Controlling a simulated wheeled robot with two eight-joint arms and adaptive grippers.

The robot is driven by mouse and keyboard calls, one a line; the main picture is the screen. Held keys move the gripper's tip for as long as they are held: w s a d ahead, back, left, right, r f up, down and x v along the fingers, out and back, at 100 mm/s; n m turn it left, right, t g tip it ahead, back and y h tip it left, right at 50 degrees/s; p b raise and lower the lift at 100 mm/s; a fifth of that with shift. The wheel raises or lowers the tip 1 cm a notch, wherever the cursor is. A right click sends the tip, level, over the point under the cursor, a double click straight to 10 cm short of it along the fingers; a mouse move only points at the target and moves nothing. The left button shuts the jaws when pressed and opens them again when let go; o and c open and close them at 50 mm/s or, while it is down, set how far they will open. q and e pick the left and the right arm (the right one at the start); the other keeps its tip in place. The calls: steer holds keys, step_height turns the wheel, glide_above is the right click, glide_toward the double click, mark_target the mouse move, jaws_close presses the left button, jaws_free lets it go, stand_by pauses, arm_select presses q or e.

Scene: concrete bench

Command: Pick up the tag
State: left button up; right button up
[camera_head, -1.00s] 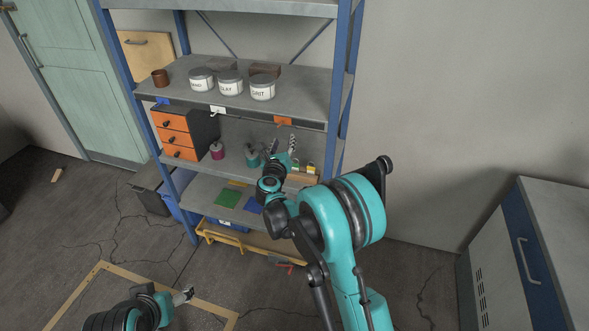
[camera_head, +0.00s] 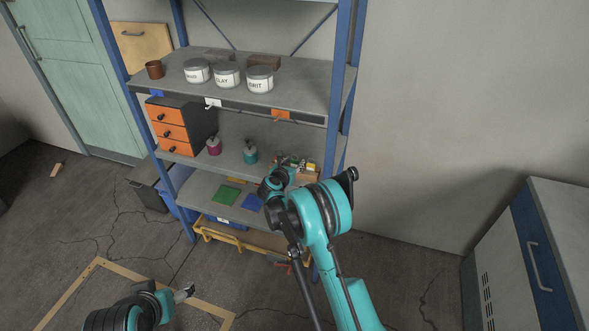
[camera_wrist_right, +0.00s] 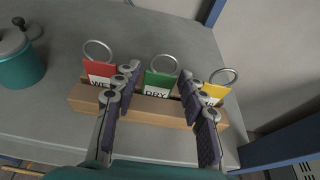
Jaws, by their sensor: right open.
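Three tags with metal rings stand in a slotted wooden block (camera_wrist_right: 150,107): a red tag (camera_wrist_right: 98,70) at left, a green tag marked DRY (camera_wrist_right: 158,84) in the middle and a yellow tag (camera_wrist_right: 214,90) at right. My right gripper (camera_wrist_right: 160,77) is open, its fingers reaching over the block on either side of the green tag. I cannot tell whether they touch it. The fingers partly cover the red and yellow tags. In the head view the block (camera_head: 309,177) is partly hidden by my right arm. My left gripper (camera_head: 184,292) is low at left, far from the tags.
The tags are on the shelf unit's middle shelf, with a teal container (camera_head: 250,154) and an orange drawer box (camera_head: 172,130) to the left. Above is a shelf (camera_head: 300,92) with labelled tins (camera_head: 260,80). A blue upright (camera_head: 334,130) stands close at right.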

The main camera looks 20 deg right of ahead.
steer(key=shift+w+d+f, duration=0.2)
steer(key=shift+w+d, duration=0.15)
steer(key=shift+w, duration=0.15)
steer(key=shift+r, duration=0.1)
steer(key=shift+c, duration=1.2)
steer(key=c, duration=0.3)
steer(key=shift+c, duration=0.2)
steer(key=shift+r+p, duration=0.3)
steer(key=shift+r, duration=0.15)
steer(key=r, duration=0.1)
steer(key=r+p, duration=0.1)
steer(key=r, duration=0.1)
steer(key=shift+s+a+p, duration=0.25)
steer(key=shift+s+p, duration=0.05)
steer(key=shift+p, duration=0.1)
steer(key=s+a+p, duration=0.3)
steer(key=s+a, duration=0.6)
steer(key=s, duration=0.5)
steer(key=shift+s+a+f, duration=0.25)
steer(key=shift+a, duration=0.05)
